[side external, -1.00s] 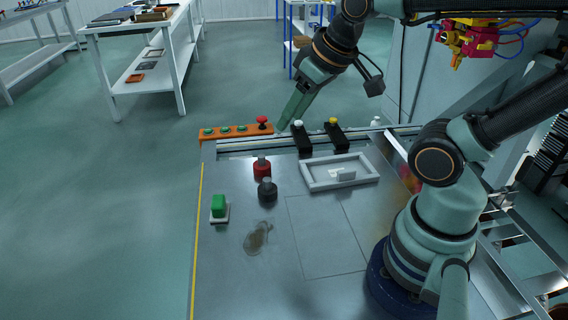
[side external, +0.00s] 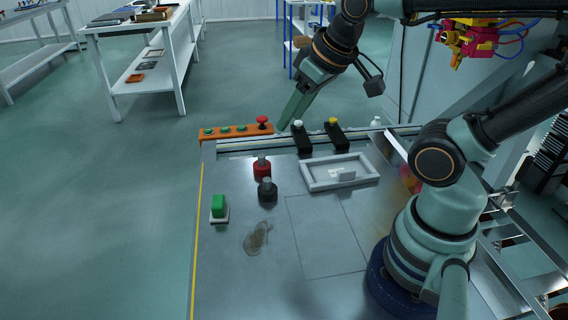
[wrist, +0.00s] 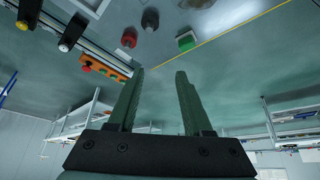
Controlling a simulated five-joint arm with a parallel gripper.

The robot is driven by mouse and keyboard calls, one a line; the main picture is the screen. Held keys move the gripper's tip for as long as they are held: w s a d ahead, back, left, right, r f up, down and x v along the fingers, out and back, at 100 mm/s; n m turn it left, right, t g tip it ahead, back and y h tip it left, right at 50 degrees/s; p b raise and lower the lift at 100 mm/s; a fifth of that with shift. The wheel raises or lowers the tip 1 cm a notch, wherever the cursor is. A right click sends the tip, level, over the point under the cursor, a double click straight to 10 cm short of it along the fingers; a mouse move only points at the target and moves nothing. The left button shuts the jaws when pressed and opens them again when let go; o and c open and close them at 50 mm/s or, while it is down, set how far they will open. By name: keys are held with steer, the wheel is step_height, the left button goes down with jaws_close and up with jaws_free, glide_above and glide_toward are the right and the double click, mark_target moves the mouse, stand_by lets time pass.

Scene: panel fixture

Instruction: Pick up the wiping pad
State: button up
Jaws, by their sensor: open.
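The wiping pad (side external: 219,210) appears to be the green block on a thin white base. It sits near the left edge of the metal panel (side external: 330,235). It also shows in the wrist view (wrist: 186,41), beyond my fingertips and a little to the right. My gripper (side external: 283,124) is raised near the far edge of the panel, well away from the pad. In the wrist view my gripper (wrist: 158,72) has its two green fingers apart with nothing between them.
A red-capped (side external: 262,168) and a dark knob (side external: 267,190) stand right of the pad. A grey-brown smudge (side external: 257,238) lies in front of them. A white tray frame (side external: 315,184), two black switch blocks and an orange button strip (side external: 207,134) line the far side.

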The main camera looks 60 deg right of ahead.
steer(key=o, duration=0.4)
steer(key=shift+c, duration=0.2)
steer(key=n+g, duration=0.6)
steer(key=n, duration=2)
glide_above(218, 200)
steer(key=a, duration=0.1)
step_height(218, 200, down, 12)
step_height(218, 200, down, 7)
steer(key=shift+s+r, duration=0.1)
steer(key=shift+s, duration=0.05)
steer(key=shift+w+d+f, duration=0.1)
steer(key=shift+d+f, duration=0.05)
steer(key=shift+f, duration=0.75)
steer(key=shift+w+d+f, duration=0.1)
steer(key=shift+d+f, duration=0.1)
steer(key=shift+f, duration=0.65)
steer(key=shift+d+f, duration=0.15)
steer(key=shift+f, duration=0.75)
